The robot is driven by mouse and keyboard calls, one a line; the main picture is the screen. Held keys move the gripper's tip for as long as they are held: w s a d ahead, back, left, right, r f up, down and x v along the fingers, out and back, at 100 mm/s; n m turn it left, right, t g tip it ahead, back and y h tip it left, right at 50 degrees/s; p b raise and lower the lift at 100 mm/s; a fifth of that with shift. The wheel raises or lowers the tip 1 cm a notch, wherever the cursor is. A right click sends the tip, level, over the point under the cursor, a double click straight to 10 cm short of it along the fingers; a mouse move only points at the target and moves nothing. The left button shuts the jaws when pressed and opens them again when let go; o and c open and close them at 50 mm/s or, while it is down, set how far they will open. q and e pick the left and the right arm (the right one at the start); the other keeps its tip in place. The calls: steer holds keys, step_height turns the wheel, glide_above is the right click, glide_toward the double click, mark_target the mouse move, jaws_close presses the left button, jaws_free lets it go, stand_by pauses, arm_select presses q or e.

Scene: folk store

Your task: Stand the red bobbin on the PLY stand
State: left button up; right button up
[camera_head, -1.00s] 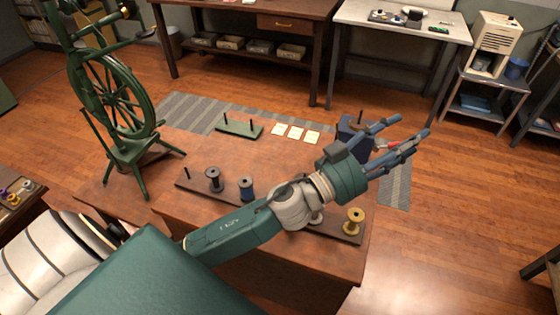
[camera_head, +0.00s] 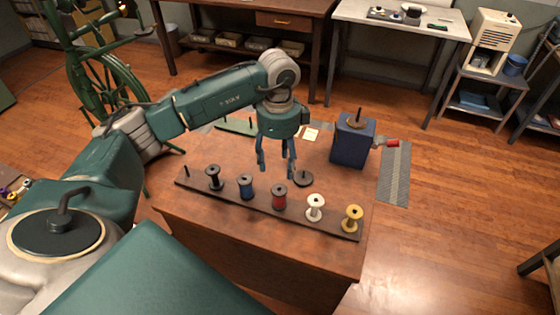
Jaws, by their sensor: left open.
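The red bobbin (camera_head: 279,198) stands upright in a row on a long dark peg rack (camera_head: 330,228) near the table's front. My left gripper (camera_head: 277,171) points down, open and empty, just above and behind the red bobbin in the picture. Its fingers are apart from the bobbin as far as I can tell. A low green stand (camera_head: 236,126) lies at the back of the table, partly hidden by my left arm. No PLY label can be read. My right gripper is not in view.
The rack also bears black (camera_head: 213,179), blue (camera_head: 246,187), white (camera_head: 315,207) and yellow (camera_head: 352,218) bobbins. A dark disc (camera_head: 303,180) lies behind the rack. A blue box with a red-handled crank (camera_head: 352,140) stands at the right. A green spinning wheel (camera_head: 100,80) stands left.

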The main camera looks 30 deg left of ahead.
mark_target(279, 186)
arm_select(q)
steer(key=shift+f+b, duration=3.75)
steer(key=shift+f, duration=1.75)
steer(key=c, duration=0.8)
steer(key=shift+r, duration=0.1)
steer(key=shift+c, duration=0.2)
